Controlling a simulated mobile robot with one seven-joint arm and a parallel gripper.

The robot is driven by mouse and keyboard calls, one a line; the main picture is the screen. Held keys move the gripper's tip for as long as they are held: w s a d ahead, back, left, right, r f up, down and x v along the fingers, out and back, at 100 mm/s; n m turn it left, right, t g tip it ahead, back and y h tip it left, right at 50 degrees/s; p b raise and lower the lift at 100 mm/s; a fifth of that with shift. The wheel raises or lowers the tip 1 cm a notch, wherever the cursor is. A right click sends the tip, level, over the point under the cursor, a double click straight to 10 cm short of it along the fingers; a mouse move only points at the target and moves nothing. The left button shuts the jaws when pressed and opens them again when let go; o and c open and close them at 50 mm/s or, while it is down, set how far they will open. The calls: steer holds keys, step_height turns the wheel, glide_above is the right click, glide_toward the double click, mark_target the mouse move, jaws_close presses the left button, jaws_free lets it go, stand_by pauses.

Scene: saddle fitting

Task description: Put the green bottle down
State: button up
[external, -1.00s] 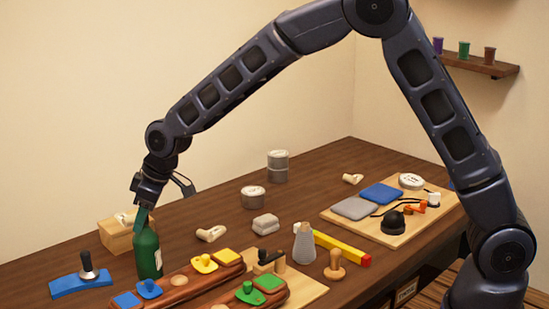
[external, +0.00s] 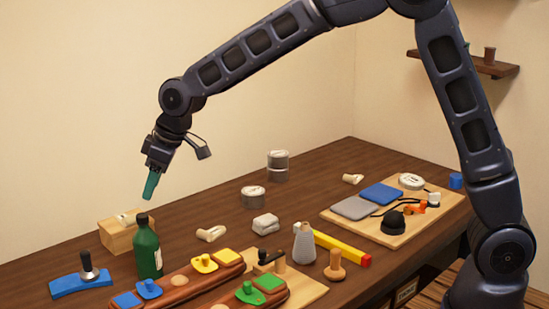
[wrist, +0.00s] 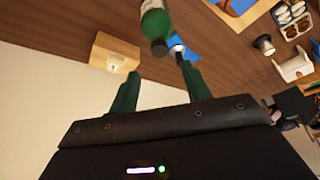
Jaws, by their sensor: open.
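The green bottle (external: 148,250) stands upright on the table, with its dark cap showing and a pale label on its side. In the wrist view the bottle (wrist: 156,22) is beyond the fingertips, near the top edge. My gripper (external: 150,192) is in the air above the bottle, clear of its cap. Its two green fingers are spread with nothing between them in the wrist view (wrist: 160,78).
A wooden block (external: 118,237) stands just behind the bottle. A blue base with a dark-knobbed handle (external: 82,282) is to its left. Long brown holders with coloured knobbed pieces (external: 190,275) lie close in front and right. Open air surrounds my gripper.

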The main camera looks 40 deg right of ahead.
steer(key=shift+v, duration=1.4)
steer(key=shift+d, duration=0.1)
steer(key=s+d+r+m, duration=0.1)
steer(key=s+d+r, duration=0.35)
steer(key=d, duration=0.35)
steer(key=s+d+r+m+h, duration=0.1)
steer(key=s+d+r+m, duration=0.15)
steer(key=s+d, duration=0.45)
steer(key=s+d+r+m, duration=0.1)
steer(key=s+d+r, duration=0.25)
steer(key=d, duration=0.65)
steer(key=s+d+f+m+h, duration=0.1)
steer(key=s+d+m, duration=0.1)
steer(key=s+d, duration=0.5)
steer(key=s+d+f+m+t+h, duration=0.1)
steer(key=s+d+m, duration=0.1)
steer(key=s+d, duration=0.6)
steer(key=s, duration=0.7)
steer(key=shift+s+d, duration=0.2)
steer(key=shift+d, duration=0.1)
